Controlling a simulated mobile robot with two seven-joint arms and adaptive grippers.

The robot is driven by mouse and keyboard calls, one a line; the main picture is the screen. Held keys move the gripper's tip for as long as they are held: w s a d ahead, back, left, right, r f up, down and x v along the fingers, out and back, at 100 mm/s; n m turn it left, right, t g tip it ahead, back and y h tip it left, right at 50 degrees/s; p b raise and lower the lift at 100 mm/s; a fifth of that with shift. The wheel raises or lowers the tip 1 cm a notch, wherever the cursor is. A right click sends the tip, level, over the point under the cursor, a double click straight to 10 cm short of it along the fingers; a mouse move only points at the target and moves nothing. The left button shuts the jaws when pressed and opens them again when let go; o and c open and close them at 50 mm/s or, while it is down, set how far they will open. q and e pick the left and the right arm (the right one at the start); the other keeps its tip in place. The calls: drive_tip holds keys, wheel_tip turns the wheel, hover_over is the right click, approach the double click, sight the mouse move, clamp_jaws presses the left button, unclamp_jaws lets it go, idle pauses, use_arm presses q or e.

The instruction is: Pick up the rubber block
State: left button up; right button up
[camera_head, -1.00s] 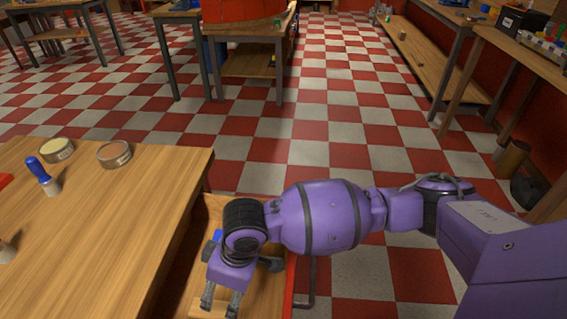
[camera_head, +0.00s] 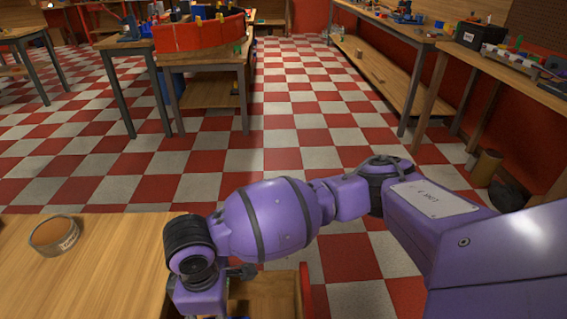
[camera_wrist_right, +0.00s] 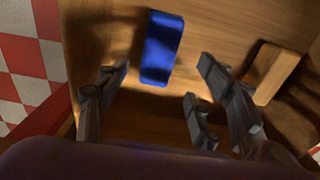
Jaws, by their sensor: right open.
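A blue block (camera_wrist_right: 162,48), which may be the rubber block, lies on a wooden surface in the right wrist view. My right gripper (camera_wrist_right: 157,88) is open, with its fingers to the left and right of the block's near end; I cannot tell whether they touch it. A pale wooden block (camera_wrist_right: 276,73) lies to the right, beyond the right-hand fingers. In the head view my right arm reaches down over an open drawer (camera_head: 262,292), and its fingers are below the picture. My left gripper is not in view.
Checkered floor (camera_head: 300,130) lies open beyond, with a workbench (camera_head: 400,50) along the right.

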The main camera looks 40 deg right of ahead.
drive_tip(key=shift+s+f, duration=0.4)
drive_tip(key=shift+f, duration=0.45)
drive_tip(key=shift+d+f+b, duration=0.15)
drive_tip(key=shift+f+b, duration=0.15)
drive_tip(key=f, duration=0.2)
drive_tip(key=f+b, duration=0.1)
drive_tip(key=shift+w+d+f, duration=0.25)
drive_tip(key=shift+w+f, duration=0.05)
drive_tip(key=shift+f, duration=0.55)
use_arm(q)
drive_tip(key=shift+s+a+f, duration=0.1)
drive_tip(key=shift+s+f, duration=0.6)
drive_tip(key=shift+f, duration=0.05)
use_arm(e)
drive_tip(key=shift+c, duration=0.4)
